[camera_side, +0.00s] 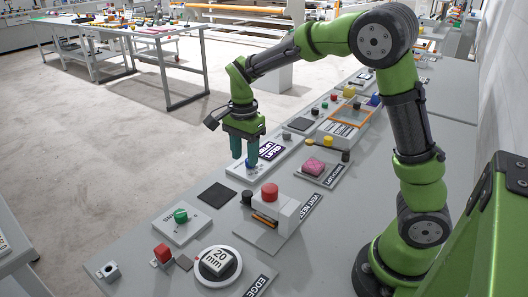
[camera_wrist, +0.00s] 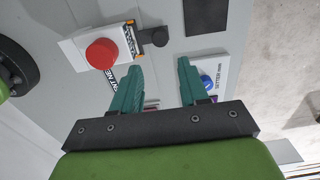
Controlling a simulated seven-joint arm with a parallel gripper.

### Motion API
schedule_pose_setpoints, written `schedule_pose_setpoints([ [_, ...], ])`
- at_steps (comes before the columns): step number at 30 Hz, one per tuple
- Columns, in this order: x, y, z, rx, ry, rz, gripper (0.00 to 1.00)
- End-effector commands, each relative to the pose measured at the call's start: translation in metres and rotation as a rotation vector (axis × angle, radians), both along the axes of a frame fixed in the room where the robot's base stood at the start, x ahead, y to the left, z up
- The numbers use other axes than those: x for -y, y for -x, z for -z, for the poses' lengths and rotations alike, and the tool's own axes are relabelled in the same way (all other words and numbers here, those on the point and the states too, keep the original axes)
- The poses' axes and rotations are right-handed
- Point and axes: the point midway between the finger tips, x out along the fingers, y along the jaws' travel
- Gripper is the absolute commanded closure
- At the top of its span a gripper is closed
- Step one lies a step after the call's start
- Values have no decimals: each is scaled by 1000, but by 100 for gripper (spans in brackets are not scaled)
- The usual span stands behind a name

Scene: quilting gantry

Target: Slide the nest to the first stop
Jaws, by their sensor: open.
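The nest (camera_side: 290,213) is a whitish block with a red round knob (camera_side: 269,191) on top, on a grey plate with a label ending in "NEST". A dark knob (camera_side: 247,197) and an orange strip (camera_side: 264,219) are at its left side. In the wrist view the nest (camera_wrist: 76,46) is at upper left, with the red knob (camera_wrist: 101,53). My gripper (camera_side: 244,158) is open and empty, pointing down behind the nest, above the panel with a blue knob. In the wrist view my gripper (camera_wrist: 160,68) has its fingers apart. I cannot make out the stops.
A blue knob (camera_wrist: 207,82) lies beyond one finger. A dark square pad (camera_side: 217,194) lies left of the nest. A pink block (camera_side: 314,165) is behind right.

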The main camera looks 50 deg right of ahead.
Motion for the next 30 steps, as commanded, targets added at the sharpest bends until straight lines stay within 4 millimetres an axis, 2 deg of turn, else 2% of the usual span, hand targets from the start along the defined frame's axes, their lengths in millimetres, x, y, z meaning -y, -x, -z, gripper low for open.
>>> schedule_pose_setpoints([
  [3, 0, 0, -21, 3, 0, 0, 56],
  [8, 0, 0, -35, 1, 0, 1, 56],
  [21, 0, 0, -38, 1, 1, -17, 56],
  [26, -1, 2, -28, 10, 0, -181, 56],
  [30, -14, 26, -32, 85, -43, -453, 56],
])
